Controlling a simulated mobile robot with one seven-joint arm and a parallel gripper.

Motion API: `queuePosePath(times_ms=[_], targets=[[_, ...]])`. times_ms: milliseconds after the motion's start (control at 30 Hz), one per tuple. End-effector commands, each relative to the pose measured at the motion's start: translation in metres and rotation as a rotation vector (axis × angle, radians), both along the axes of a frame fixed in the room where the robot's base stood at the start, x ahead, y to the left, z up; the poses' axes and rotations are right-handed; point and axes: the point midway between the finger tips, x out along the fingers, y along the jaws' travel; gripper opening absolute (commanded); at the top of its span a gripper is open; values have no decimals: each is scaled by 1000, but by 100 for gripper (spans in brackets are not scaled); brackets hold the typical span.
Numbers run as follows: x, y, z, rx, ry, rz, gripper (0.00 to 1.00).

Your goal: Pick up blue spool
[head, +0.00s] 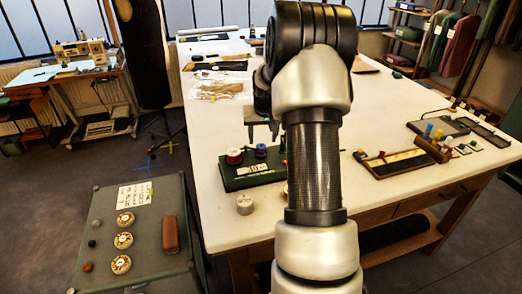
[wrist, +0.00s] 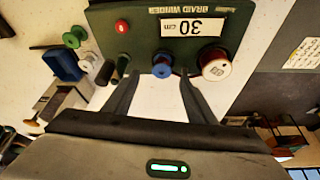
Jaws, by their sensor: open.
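The blue spool (head: 260,150) stands on the dark green braid winder board (head: 235,183) on the white table. In the wrist view the blue spool (wrist: 162,69) sits at the board's edge, between a red and white spool (wrist: 214,66) and a dark green post or spool (wrist: 121,66). My gripper (head: 262,133) is open and empty, above and just behind the board in the head view. In the wrist view its two fingers (wrist: 156,80) lie on either side of the blue spool, with gaps. Whether the fingertips are at spool height is hard to tell. My arm hides the board's right end.
A white cylinder (head: 245,204) stands in front of the board. A tray with a light strip (head: 396,165) lies to the right. In the wrist view a green spool (wrist: 75,37) and a blue box (wrist: 63,64) are at the left. The table's left front is clear.

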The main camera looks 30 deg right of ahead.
Motion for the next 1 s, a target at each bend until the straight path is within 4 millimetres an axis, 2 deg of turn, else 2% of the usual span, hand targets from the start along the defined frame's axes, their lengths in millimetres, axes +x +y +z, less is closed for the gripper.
queuePosePath(times_ms=[333, 667, 900, 967, 1000], targets=[[14, -3, -43, 1, 3, 0, 51], [17, -5, -49, 0, 0, 0, 51], [17, -5, -49, 0, 0, 0, 11], [17, -5, -49, 0, 0, 0, 4], [17, -5, -49, 0, 0, 0, 4]])
